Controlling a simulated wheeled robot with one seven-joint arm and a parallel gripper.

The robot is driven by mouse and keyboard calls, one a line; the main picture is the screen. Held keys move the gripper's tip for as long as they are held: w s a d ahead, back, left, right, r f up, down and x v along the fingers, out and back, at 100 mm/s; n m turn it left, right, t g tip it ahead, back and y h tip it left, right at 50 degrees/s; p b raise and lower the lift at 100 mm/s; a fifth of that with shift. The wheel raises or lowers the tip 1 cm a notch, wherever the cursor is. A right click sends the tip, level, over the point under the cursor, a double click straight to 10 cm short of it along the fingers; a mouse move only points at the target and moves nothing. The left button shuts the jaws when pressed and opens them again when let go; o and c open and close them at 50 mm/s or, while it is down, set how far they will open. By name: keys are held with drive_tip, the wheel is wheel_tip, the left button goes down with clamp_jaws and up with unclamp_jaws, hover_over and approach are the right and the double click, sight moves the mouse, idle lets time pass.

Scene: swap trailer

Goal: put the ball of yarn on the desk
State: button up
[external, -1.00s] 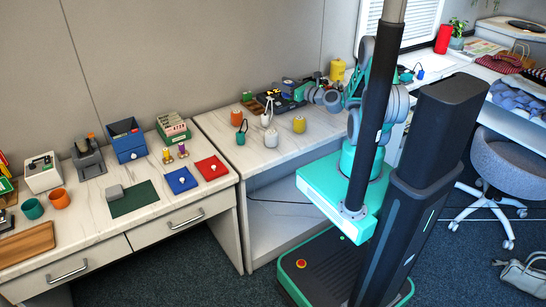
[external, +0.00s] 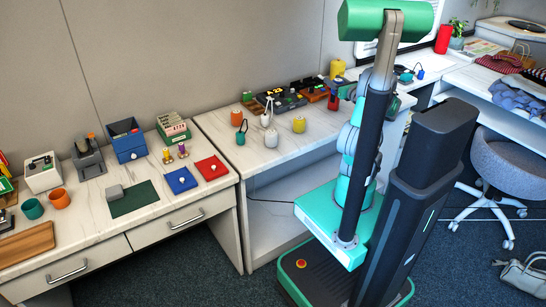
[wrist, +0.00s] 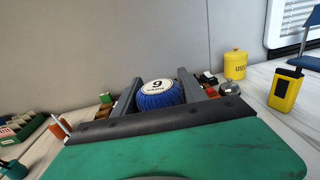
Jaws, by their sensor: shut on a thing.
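A blue ribbed ball (wrist: 160,99) with a white label marked 6, which looks like the ball of yarn, sits between the two fingers of my gripper (wrist: 158,88) in the wrist view. My gripper is shut on it, one finger on each side. In the external view I cannot make out the ball or my fingers; my raised arm and column cover that part. A pale marble-topped surface (external: 222,124) with drawers beside it runs along the wall. I cannot tell which surface is the desk.
The left counter holds red and blue pads (external: 181,180). A grey chair (external: 513,170) stands at the right. A yellow canister (wrist: 235,65) stands at the wall.

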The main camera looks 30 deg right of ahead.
drive_tip(key=a+n+y, duration=0.3)
drive_tip(key=a+y, duration=0.2)
drive_tip(key=a, duration=0.2)
drive_tip(key=w+d+f+b, duration=0.1)
drive_tip(key=w+f, duration=0.2)
drive_tip(key=w, duration=0.1)
drive_tip(key=w+d+f+b, duration=0.1)
drive_tip(key=w+f+b, duration=0.1)
drive_tip(key=w+f, duration=0.1)
drive_tip(key=w+d+f+b, duration=0.1)
drive_tip(key=w+d+f, duration=0.1)
drive_tip(key=w+f, duration=0.2)
drive_tip(key=shift+w, duration=0.55)
drive_tip(key=shift+w+d+f+b, duration=0.1)
drive_tip(key=shift+w+f+b, duration=0.05)
drive_tip(key=shift+w+b, duration=0.15)
drive_tip(key=f, duration=0.1)
drive_tip(key=f+b, duration=0.1)
drive_tip(key=f, duration=0.1)
drive_tip(key=shift+w+d+f, duration=0.15)
drive_tip(key=shift+w+f, duration=0.05)
drive_tip(key=shift+f, duration=0.05)
